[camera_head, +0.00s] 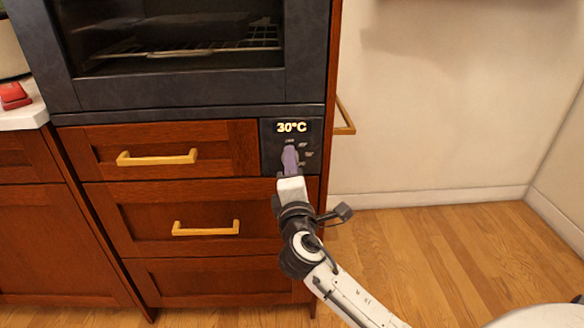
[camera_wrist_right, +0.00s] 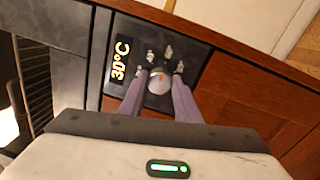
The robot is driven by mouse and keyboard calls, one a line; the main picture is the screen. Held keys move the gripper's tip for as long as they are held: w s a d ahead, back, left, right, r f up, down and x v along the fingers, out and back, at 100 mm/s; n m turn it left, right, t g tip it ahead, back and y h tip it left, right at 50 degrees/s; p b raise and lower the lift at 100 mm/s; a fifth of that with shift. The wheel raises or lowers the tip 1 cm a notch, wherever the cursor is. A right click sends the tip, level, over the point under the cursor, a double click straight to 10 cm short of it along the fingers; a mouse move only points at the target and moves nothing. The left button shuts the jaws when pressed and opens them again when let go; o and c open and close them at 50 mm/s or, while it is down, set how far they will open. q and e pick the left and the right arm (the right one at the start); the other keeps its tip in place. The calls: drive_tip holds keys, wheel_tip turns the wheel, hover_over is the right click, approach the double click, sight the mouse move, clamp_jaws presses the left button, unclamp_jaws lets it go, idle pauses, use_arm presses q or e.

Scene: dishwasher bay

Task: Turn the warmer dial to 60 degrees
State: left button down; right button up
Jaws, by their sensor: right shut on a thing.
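The warmer dial (camera_wrist_right: 159,80) is a round silver knob with an orange mark on a dark panel (camera_head: 267,152). The display (camera_head: 291,127) above it reads 30°C in the head view, and the same reading shows in the right wrist view (camera_wrist_right: 120,58). My right gripper (camera_head: 290,158) is at the dial, its two purple fingers on either side of the knob and shut on it. In the head view the gripper hides the dial. In the right wrist view the fingertips (camera_wrist_right: 158,76) flank the knob. My left gripper is not in view.
The dark warmer oven (camera_head: 180,95) with a wire rack is above the panel. Wooden drawers with pale handles (camera_head: 157,158) lie left of and below the dial. A wooden rail (camera_head: 345,117) juts out at the right side. The floor (camera_head: 440,240) to the right is clear.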

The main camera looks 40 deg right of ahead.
drive_tip(key=shift+f, duration=0.1)
idle(0.4)
drive_tip(key=o, duration=1.1)
drive_tip(key=v, duration=1)
drive_tip(key=shift+s+a+p, duration=0.1)
drive_tip(key=shift+a+p, duration=0.05)
drive_tip(key=shift+p, duration=0.15)
